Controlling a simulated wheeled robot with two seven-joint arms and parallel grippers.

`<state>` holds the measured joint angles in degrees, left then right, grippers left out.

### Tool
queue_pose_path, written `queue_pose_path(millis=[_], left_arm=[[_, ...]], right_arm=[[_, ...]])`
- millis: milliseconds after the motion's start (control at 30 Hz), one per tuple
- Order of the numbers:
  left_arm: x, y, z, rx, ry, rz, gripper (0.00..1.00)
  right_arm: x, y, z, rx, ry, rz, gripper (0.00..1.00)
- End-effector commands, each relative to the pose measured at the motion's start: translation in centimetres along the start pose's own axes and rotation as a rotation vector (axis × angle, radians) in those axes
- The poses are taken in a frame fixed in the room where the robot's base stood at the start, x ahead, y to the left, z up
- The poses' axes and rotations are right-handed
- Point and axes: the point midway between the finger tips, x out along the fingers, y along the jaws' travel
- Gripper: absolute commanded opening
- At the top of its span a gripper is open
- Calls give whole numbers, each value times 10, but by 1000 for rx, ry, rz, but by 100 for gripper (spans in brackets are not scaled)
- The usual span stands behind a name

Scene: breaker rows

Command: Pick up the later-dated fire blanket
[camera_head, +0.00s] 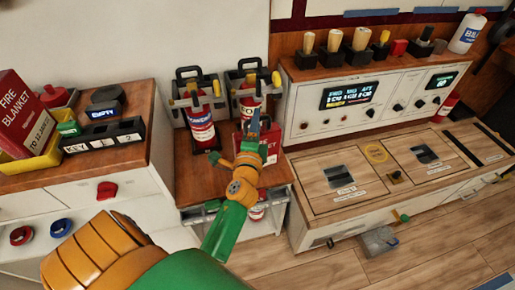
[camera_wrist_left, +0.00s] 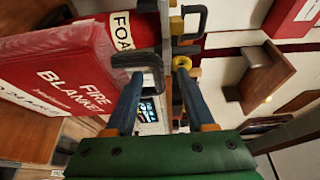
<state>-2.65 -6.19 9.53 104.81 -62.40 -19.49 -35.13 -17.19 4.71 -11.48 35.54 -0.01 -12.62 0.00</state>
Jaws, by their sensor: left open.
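A red box labelled FIRE BLANKET (camera_head: 14,100) stands tilted in a yellow tray at the far left of the head view; its smaller second line is too blurred to read as a date. A second red box (camera_head: 271,142) stands on the middle wooden cabinet, partly behind my left gripper (camera_head: 254,118). In the left wrist view a red fire blanket box (camera_wrist_left: 75,75) is close on the left, beside the fingers; its date is not readable. My left gripper (camera_wrist_left: 162,78) is open, with no blanket between its fingers. My right gripper is not in view.
Red extinguishers (camera_head: 201,130) stand in black brackets behind the left gripper. A black key rack (camera_head: 103,137) and a yellow tray (camera_head: 42,160) sit on the left cabinet. A control panel (camera_head: 350,100) rises on the right. The wooden top (camera_head: 200,180) is bare near the front.

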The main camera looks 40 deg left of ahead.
Motion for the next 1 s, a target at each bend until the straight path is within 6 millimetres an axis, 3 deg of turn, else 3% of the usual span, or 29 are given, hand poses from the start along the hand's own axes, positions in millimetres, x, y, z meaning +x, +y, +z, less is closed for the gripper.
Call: queue_pose_path(millis=[100, 333, 367, 533, 567, 1000], left_arm=[[18, 0, -1, 0, 2, -1, 54], [21, 1, -1, -2, 2, 1, 54], [21, 1, -1, -2, 2, 1, 49], [21, 1, -1, -2, 2, 2, 3], [21, 1, -1, -2, 3, 2, 0], [20, 1, -1, -2, 3, 2, 0]], right_arm=[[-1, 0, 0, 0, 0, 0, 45], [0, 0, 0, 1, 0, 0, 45], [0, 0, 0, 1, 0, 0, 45], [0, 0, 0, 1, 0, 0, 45], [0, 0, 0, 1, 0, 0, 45], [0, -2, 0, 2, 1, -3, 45]])
